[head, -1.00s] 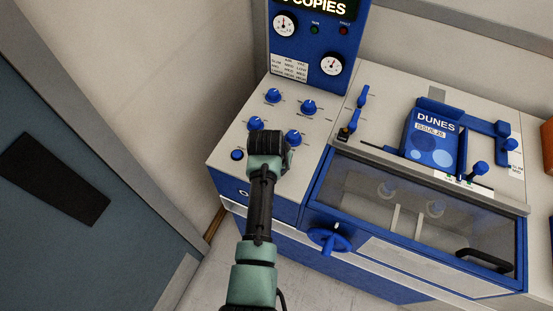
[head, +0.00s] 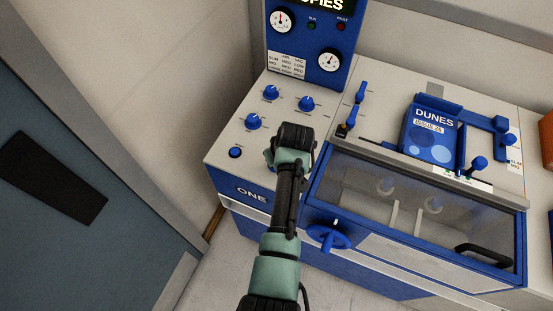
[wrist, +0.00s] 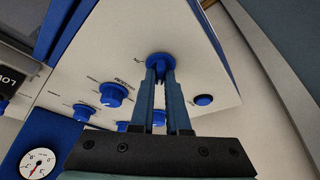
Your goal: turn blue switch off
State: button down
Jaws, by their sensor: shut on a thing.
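The blue switch, a round blue knob (wrist: 160,63), sits on the pale panel in the upper middle of the wrist view. My gripper (wrist: 159,78) is shut on it, with one finger on each side. In the head view my gripper (head: 294,140) is over the front right part of the knob panel and hides this knob and the fingertips.
Several other blue knobs, including a front left one (head: 253,121), and a round blue button (head: 235,152) share the panel. Blue levers (head: 361,92) stand to the right. A gauge column (head: 307,45) rises behind. A glass-covered bay (head: 410,210) lies at right.

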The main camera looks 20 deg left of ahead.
dwell(0.4)
jog(key=c, duration=0.9)
grip_release()
jog(key=b+v, duration=0.1)
jog(key=v, duration=1.2)
jog(key=shift+w, duration=0.15)
